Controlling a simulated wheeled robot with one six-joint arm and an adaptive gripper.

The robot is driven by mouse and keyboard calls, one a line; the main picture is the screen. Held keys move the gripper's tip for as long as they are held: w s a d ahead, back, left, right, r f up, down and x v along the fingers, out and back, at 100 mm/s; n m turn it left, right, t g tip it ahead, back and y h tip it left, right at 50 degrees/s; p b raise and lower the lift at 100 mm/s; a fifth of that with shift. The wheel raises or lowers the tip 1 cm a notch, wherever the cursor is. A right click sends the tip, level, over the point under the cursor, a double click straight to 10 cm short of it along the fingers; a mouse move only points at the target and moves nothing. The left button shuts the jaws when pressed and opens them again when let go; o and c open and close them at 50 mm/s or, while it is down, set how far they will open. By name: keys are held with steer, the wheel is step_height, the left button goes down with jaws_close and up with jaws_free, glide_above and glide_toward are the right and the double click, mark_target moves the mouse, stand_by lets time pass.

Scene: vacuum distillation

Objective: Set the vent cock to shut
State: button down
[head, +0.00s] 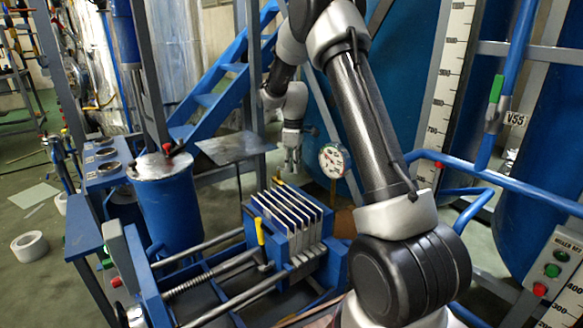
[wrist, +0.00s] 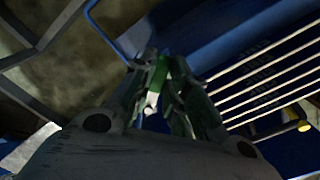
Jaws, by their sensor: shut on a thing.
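My gripper (head: 292,165) is low behind the filter-press plates, left of the round gauge. In the wrist view my gripper (wrist: 163,88) has its fingers closed around a small green handle (wrist: 159,74) with a pale part below it. This looks like the vent cock's handle, but the fingers hide much of it. Its body and exact angle cannot be made out in the dark wrist view. In the head view the handle is too small or hidden to tell apart from my fingertips.
The white-plated press (head: 290,222) stands in front of my gripper, with a yellow handle (head: 260,232) at its near side. The dial gauge (head: 333,160) is close on the right. A blue vessel (head: 168,205) and a flat grey plate (head: 234,147) stand to the left.

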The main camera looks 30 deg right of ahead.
steer(key=shift+w+d+n, duration=0.2)
steer(key=shift+w+n, duration=0.55)
steer(key=shift+n, duration=0.95)
steer(key=shift+w+d+n, duration=0.2)
steer(key=shift+w+n, duration=0.55)
steer(key=shift+n, duration=0.95)
steer(key=shift+w+d+n, duration=0.2)
steer(key=shift+w+n, duration=0.55)
steer(key=shift+n, duration=0.95)
steer(key=c, duration=1.4)
jaws_free()
step_height(320, 180, up, 12)
